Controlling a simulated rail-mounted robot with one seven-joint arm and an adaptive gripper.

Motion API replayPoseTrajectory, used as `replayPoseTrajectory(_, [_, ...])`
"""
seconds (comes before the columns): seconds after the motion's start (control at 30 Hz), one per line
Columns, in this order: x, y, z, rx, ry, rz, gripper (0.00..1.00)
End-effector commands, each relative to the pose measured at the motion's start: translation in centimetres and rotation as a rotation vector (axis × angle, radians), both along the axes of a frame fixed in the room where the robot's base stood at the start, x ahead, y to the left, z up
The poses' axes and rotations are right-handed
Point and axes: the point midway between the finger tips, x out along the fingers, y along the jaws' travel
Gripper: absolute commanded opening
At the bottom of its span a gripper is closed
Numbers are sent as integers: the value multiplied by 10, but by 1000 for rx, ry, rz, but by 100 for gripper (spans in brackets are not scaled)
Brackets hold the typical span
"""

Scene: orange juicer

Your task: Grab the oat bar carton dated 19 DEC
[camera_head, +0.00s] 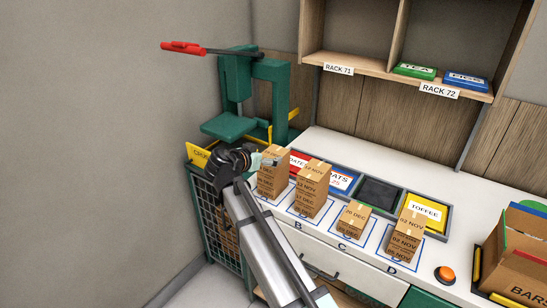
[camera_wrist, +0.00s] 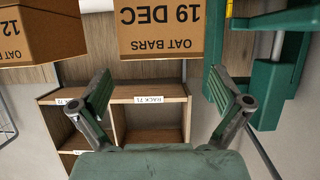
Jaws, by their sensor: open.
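The oat bar carton marked 19 DEC (camera_wrist: 160,28) is a brown cardboard box. In the wrist view, where its print stands upside down, it fills the top centre, in line with the gap between my fingers and just beyond their tips. My gripper (camera_wrist: 165,88) is open with nothing between its fingers. In the head view my gripper (camera_head: 264,161) is at the top of the leftmost carton stack (camera_head: 272,179) and partly covers it. The date there is too small to read surely.
A second carton (camera_wrist: 40,32) is close at the left in the wrist view. More carton stacks stand on the white counter at B (camera_head: 312,190), C (camera_head: 353,219) and D (camera_head: 406,236). A green press (camera_head: 238,85) with a red-handled lever stands behind my gripper.

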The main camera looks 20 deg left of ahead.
Motion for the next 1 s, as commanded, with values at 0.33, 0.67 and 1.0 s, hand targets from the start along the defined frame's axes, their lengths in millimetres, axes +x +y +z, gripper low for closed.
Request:
replayPoseTrajectory(0.33, [21,-4,-6,-1,1,-1,100])
replayPoseTrajectory(0.67, [51,-11,-22,0,0,0,100])
replayPoseTrajectory(1.0, [50,-11,-23,0,0,0,43])
